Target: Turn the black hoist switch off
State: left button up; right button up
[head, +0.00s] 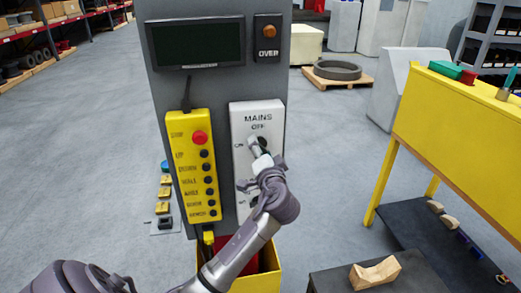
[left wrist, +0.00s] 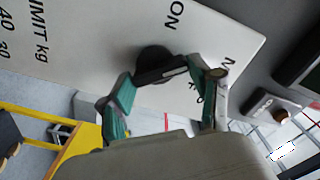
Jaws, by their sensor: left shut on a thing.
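The black switch (left wrist: 150,62) is a round rotary knob with a bar handle on the white MAINS panel (head: 258,108). In the left wrist view, the handle's white line lies toward the right, on the side of the partly covered OFF lettering; ON is printed above. My left gripper (left wrist: 163,86) has its green-padded fingers on either side of the handle, shut on it. In the head view my left gripper (head: 259,157) is at the knob and covers part of it, with OFF above and ON to its left. My right gripper is not in view.
A yellow pendant (head: 188,190) with a red button (head: 199,138) and several black buttons hangs left of the panel. A dark screen (head: 198,43) and an orange OVER lamp (head: 268,31) are above. A yellow bench (head: 455,115) stands at right.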

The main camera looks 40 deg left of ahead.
pick_arm(q)
jog(key=m, duration=0.6)
jog(key=shift+d, duration=0.1)
jog(key=shift+w+m, duration=0.1)
jog(key=shift+m, duration=0.2)
dwell(0.5)
jog(key=shift+f, duration=0.1)
jog(key=o, duration=1.1)
jog(key=shift+o, duration=0.2)
jog(key=v, duration=1.2)
